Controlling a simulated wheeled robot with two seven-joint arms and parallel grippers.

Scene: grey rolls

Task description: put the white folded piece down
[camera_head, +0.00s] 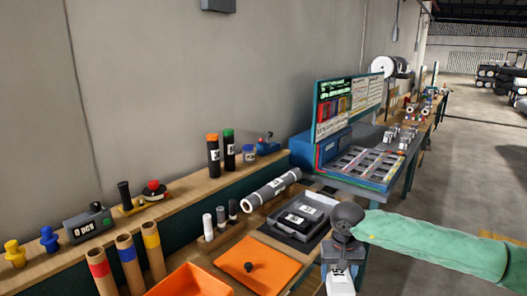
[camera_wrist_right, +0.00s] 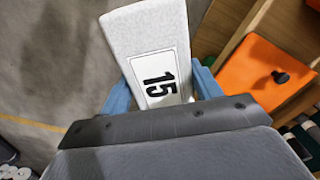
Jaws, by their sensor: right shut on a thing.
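The white folded piece (camera_head: 340,281), with a black 15 on its label, is at the lower edge of the head view, below my right gripper (camera_head: 341,262). In the right wrist view the piece (camera_wrist_right: 150,35) stands out between the blue fingers of the gripper (camera_wrist_right: 160,92), which are shut on it. It appears to be held beyond the bench's front edge, with the floor behind it. My left gripper is in neither view.
A grey tray (camera_head: 284,238) with a dark labelled item lies left of my right gripper. An orange panel (camera_head: 265,258) with a black knob and an orange bin (camera_head: 190,282) are nearer.

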